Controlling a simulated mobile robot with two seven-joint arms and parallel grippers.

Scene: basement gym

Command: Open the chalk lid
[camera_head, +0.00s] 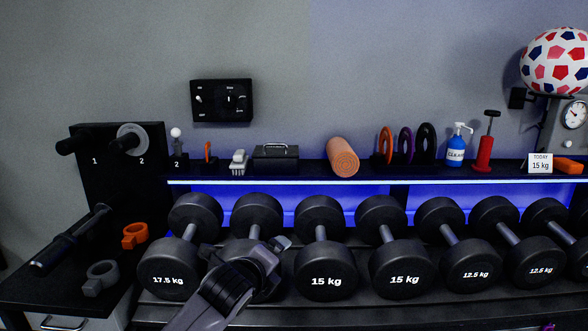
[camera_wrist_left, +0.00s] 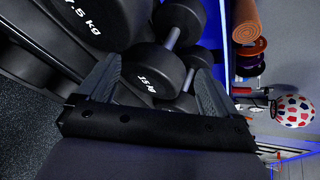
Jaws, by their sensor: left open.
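A small dark box (camera_head: 275,159) with a handle on its top stands on the lit shelf at the back in the head view. It carries no readable label; I take it for the chalk box, and its lid looks closed. My left gripper (camera_head: 277,262) is in front of and below the shelf, over the dumbbells. In the left wrist view my left gripper (camera_wrist_left: 157,88) shows two spread fingers with nothing held between them, and dumbbells lie beyond. The box cannot be made out in the wrist view. My right gripper is not in view.
Beside the box on the shelf (camera_head: 220,182) are a grey brush (camera_head: 239,162) and an orange roll (camera_head: 343,157). Dumbbells (camera_head: 326,281) fill the rack below. A black panel (camera_head: 222,101) hangs above.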

